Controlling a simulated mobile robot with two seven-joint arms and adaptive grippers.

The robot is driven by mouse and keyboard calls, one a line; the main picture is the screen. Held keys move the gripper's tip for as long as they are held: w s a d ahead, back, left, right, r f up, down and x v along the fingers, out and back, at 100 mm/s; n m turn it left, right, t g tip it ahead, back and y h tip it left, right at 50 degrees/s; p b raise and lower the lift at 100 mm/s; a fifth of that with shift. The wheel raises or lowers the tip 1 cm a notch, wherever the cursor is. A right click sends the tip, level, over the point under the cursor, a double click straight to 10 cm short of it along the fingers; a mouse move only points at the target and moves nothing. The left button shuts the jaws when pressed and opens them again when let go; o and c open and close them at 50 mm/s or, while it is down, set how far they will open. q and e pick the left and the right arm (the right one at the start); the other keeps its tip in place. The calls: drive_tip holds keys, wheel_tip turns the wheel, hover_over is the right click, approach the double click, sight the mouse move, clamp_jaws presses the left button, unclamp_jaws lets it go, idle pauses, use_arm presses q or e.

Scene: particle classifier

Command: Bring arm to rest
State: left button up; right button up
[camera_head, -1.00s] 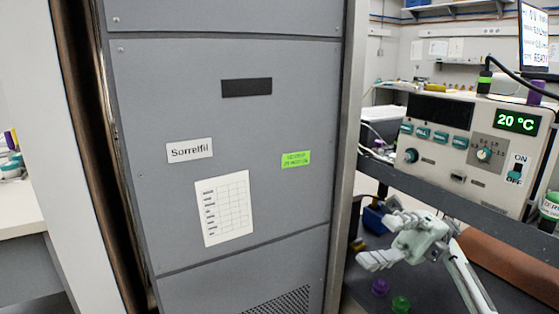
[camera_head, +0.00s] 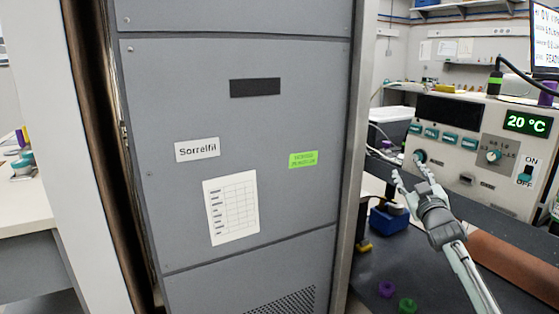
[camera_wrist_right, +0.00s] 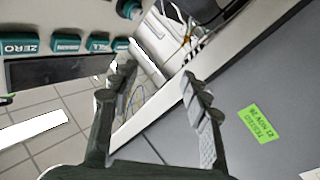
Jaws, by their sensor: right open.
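My right gripper (camera_head: 410,175) is raised in front of the instrument panel at the right of the head view, its fingers apart and pointing up. It holds nothing. In the wrist view the two open fingers of my right gripper (camera_wrist_right: 160,95) have empty space between them. The instrument (camera_head: 475,150) has a green display reading 20 °C, a row of teal buttons and dark knobs. One knob shows close to the fingertips in the head view; I cannot tell whether they touch. My left gripper is not in view.
A tall grey cabinet (camera_head: 230,110) fills the middle, with a green sticker (camera_head: 303,160) on it. A blue holder (camera_head: 388,222), a purple piece (camera_head: 386,289) and a green piece (camera_head: 407,305) are on the dark surface below my right arm. A brown roll (camera_head: 515,262) lies at right.

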drive_tip(key=s+d+f+m+g+h, duration=0.1)
drive_tip(key=s+d+f+m+g, duration=0.1)
drive_tip(key=f+g, duration=0.35)
drive_tip(key=s+d+f+m+g+h, duration=0.1)
drive_tip(key=d+f+g, duration=0.15)
drive_tip(key=f, duration=0.55)
drive_tip(key=s+a+f+g, duration=0.2)
drive_tip(key=s+f, duration=0.5)
drive_tip(key=f, duration=0.4)
drive_tip(key=s+a+f+g, duration=0.2)
drive_tip(key=s+f, duration=0.5)
drive_tip(key=f, duration=0.4)
drive_tip(key=s+a+f+g+y, duration=0.1)
drive_tip(key=s+a+f, duration=0.1)
drive_tip(key=s+f, duration=0.5)
drive_tip(key=s+a+f+g, duration=0.2)
drive_tip(key=s+f, duration=0.5)
drive_tip(key=s, duration=1)
drive_tip(key=s+a+f+g+y, duration=0.1)
drive_tip(key=s+a+f, duration=0.3)
drive_tip(key=s, duration=0.9)
wheel_tip(320, 180, down, 4)
drive_tip(key=shift+r+n+g+y, duration=0.15)
drive_tip(key=shift+n+g+y, duration=0.2)
drive_tip(key=shift+g, duration=0.35)
drive_tip(key=shift+a, duration=0.1)
